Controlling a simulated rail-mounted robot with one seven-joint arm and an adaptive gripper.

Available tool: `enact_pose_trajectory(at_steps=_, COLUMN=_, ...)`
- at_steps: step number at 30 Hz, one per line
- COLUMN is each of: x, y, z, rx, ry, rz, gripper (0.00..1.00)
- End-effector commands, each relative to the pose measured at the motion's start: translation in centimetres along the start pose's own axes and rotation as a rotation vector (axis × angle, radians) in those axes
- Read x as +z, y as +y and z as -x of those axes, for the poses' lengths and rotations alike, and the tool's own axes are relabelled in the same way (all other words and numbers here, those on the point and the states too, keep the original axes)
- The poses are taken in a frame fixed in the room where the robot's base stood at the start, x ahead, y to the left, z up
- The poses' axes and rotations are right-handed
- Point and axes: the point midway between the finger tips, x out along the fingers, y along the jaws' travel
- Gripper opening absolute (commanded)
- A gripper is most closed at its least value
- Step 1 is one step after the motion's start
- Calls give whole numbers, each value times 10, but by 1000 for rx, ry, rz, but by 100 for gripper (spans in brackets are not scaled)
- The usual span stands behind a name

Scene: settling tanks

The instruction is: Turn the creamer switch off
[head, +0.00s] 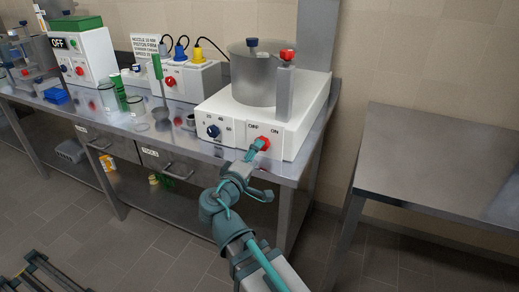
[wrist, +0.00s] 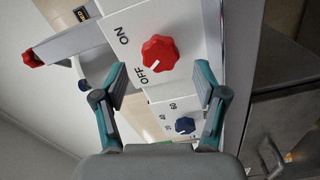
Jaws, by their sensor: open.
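The creamer (head: 222,112) is a white box with a steel drum on top, at the bench's right end. Its red switch knob (head: 263,142) is on the front panel, with OFF left of ON; the knob also shows in the wrist view (wrist: 160,53). There its white mark points toward the OFF label. My gripper (head: 258,168) is in front of the panel, near the knob. In the wrist view, my open gripper (wrist: 161,79) has a finger on either side below the knob, with nothing between them. I cannot tell whether a finger touches the knob.
A blue dial (head: 213,131) is left of the switch; it also shows in the wrist view (wrist: 185,125). A red-tipped lever (head: 287,60) stands above the panel. Glassware (head: 135,106) and other machines stand left. An empty steel table (head: 440,160) is at right.

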Motion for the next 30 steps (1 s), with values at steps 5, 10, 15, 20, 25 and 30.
enact_pose_trajectory(at_steps=5, x=1, y=0, z=22, rx=0, ry=1, rz=0, gripper=72)
enact_pose_trajectory(at_steps=10, x=0, y=0, z=29, rx=0, ry=0, rz=0, gripper=72)
enact_pose_trajectory(at_steps=15, x=0, y=0, z=29, rx=0, ry=0, rz=0, gripper=72)
enact_pose_trajectory(at_steps=20, x=1, y=-1, z=29, rx=-4, ry=-5, rz=3, gripper=72)
enact_pose_trajectory(at_steps=25, x=6, y=-23, z=30, rx=-108, ry=-30, rz=-39, gripper=72)
enact_pose_trajectory(at_steps=30, x=28, y=-102, z=34, rx=-340, ry=-105, rz=-69, gripper=72)
